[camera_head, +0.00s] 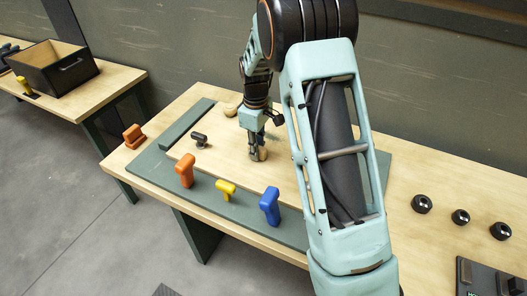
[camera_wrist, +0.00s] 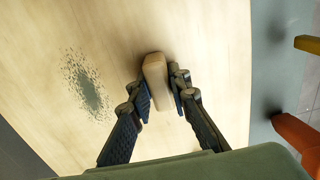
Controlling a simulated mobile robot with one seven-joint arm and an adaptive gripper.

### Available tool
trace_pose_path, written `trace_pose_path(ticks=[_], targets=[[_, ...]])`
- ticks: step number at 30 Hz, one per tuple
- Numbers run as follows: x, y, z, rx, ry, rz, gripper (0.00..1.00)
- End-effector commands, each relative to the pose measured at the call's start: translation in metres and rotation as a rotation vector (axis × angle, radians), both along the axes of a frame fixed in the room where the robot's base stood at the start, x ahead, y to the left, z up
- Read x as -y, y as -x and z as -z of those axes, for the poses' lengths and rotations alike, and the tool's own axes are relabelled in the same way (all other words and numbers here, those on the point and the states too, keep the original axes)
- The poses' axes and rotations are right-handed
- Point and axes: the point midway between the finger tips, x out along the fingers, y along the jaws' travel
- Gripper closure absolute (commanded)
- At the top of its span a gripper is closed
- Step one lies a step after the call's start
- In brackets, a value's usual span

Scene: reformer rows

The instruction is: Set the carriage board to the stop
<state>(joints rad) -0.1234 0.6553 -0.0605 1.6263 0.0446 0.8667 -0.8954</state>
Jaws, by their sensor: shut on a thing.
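The carriage board (camera_head: 225,150) is a pale wooden board lying on a grey-green base plate (camera_head: 150,163). A raised green bar (camera_head: 187,124) runs along the plate's left side; it may be the stop. My gripper (camera_head: 257,149) points down over the board and is shut on a small wooden block-like handle (camera_head: 262,155). In the wrist view, the handle (camera_wrist: 155,75) stands between my gripper's fingers (camera_wrist: 160,98), with the bare board (camera_wrist: 205,45) around it. My arm hides the right part of the board in the head view.
Orange (camera_head: 185,171), yellow (camera_head: 226,190) and blue (camera_head: 269,206) upright pieces stand along the plate's front. An orange block (camera_head: 133,136) lies at the table's left. Black round pieces (camera_head: 460,217) sit at right.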

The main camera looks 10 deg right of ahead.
Motion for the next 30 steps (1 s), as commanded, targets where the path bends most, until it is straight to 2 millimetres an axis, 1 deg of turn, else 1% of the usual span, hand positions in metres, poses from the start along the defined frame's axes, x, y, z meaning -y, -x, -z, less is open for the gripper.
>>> trace_pose_path(ticks=[1,5,6,10,17,20,23,26,30], targets=[[-0.004,-0.003,-0.002,0.01,-0.007,-0.001,1.0],[-0.005,-0.004,-0.002,0.012,-0.008,-0.002,1.0],[-0.005,-0.004,-0.002,0.012,-0.008,-0.002,0.8],[-0.004,-0.003,-0.002,0.01,-0.007,-0.002,0.65],[-0.003,-0.002,-0.001,0.007,-0.005,-0.001,0.65],[-0.003,-0.002,-0.004,0.008,-0.004,-0.001,0.65],[-0.002,-0.003,-0.015,0.01,-0.005,-0.001,0.65],[-0.002,-0.003,-0.034,0.012,-0.005,-0.001,0.65],[-0.003,-0.003,-0.064,0.012,-0.005,-0.001,0.65]])
